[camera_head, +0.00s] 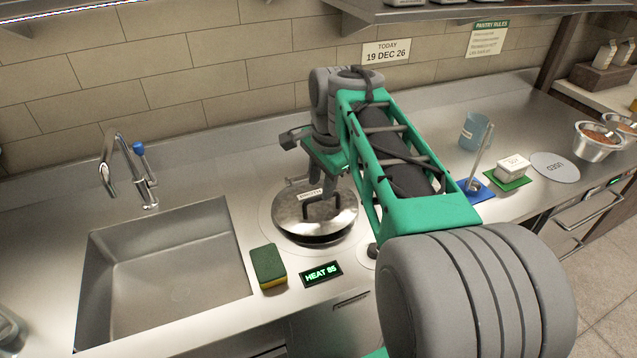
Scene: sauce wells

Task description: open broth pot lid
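The broth pot (312,238) sits in a round hob area of the steel counter. Its shiny metal lid (290,216) covers it and looks level. A dark arched handle stands on the lid, and a small white "BROTH" label (310,194) shows at its far side. My gripper (334,188) points down over the lid, with its grey fingers close to the handle. My green and grey arm reaches in from the right. I cannot tell whether the fingers touch the handle or how far apart they are.
A sink (165,270) with a tap (125,170) lies left. A green and yellow sponge (268,265) and a "HEAT 65" display (321,273) lie in front of the pot. A blue cup (475,132), a white block (512,166) and bowls (597,142) stand right.

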